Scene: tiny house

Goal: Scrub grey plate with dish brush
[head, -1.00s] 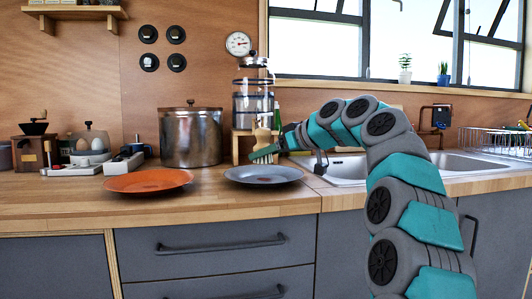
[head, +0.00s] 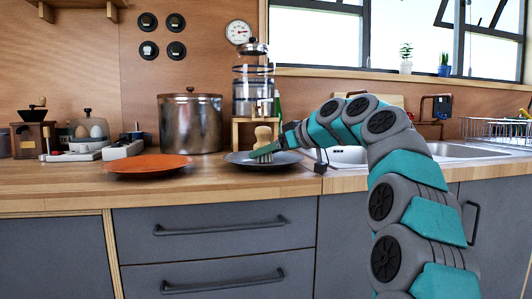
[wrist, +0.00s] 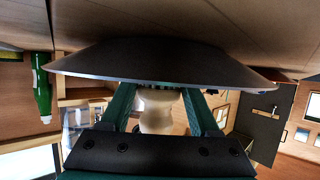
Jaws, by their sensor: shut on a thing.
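The grey plate (head: 236,158) lies on the wooden counter. It also shows in the upside-down wrist view (wrist: 160,62) as a dark disc across the top. The dish brush (head: 262,135) has a pale wooden knob-shaped handle, which also shows in the wrist view (wrist: 158,112). My gripper (head: 272,150) is shut on the brush, with its green fingers (wrist: 158,98) on both sides of it. The brush is upright over the plate, bristles down at its surface. The bristles are mostly hidden by the fingers, and I cannot tell for sure whether they touch.
An orange plate (head: 148,164) lies just left of the grey plate. A steel pot (head: 190,124) and a glass dispenser (head: 250,85) on a wooden stand are behind. The sink (head: 445,152) and a dish rack (head: 495,130) are at right. A green bottle (wrist: 41,95) shows in the wrist view.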

